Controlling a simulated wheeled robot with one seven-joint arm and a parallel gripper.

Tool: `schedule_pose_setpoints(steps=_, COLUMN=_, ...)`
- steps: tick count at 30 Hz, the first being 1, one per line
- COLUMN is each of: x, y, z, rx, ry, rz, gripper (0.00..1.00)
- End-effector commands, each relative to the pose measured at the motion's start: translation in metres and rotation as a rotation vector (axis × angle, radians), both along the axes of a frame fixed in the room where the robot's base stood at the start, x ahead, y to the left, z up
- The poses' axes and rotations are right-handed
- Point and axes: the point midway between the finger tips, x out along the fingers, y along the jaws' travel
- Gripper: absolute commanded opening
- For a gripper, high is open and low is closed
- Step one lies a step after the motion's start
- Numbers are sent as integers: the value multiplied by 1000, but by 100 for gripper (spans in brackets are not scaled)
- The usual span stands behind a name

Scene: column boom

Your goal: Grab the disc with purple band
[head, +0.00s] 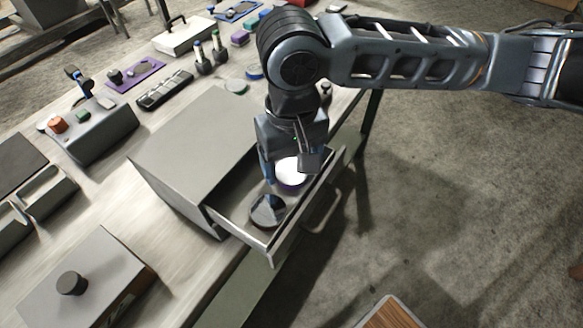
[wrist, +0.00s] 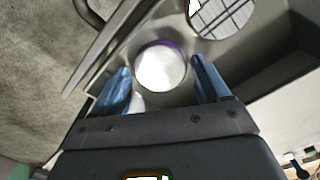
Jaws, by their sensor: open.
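The disc with the purple band (head: 290,174) is pale and bright on top and lies in the open drawer. In the wrist view the same disc (wrist: 160,72) shows its purple rim along the far edge. My gripper (head: 288,166) is over the drawer, pointing down, with its jaws open. In the wrist view the blue fingers of my gripper (wrist: 161,66) appear on either side of the disc, with a gap on each side. I cannot tell how far down the fingertips reach beside it.
A dark disc (head: 267,211) lies in the same drawer, nearer its left end; its grid-patterned top (wrist: 224,14) shows in the wrist view. The drawer front (head: 285,232) and its handle (head: 322,205) stand close by. The grey cabinet (head: 195,150) is behind. Open floor lies right.

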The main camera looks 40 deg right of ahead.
Motion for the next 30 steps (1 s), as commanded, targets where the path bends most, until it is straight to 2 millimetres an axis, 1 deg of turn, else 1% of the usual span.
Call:
schedule_pose_setpoints(steps=3, x=0, y=0, z=-5, rx=1, ry=0, rz=-1, gripper=75)
schedule_pose_setpoints(steps=9, x=0, y=0, z=-6, rx=1, ry=0, rz=0, gripper=74)
schedule_pose_setpoints(steps=27, x=0, y=0, z=-5, rx=1, ry=0, rz=0, gripper=17)
schedule_pose_setpoints(steps=30, x=0, y=0, z=-5, rx=2, ry=-2, rz=0, gripper=17)
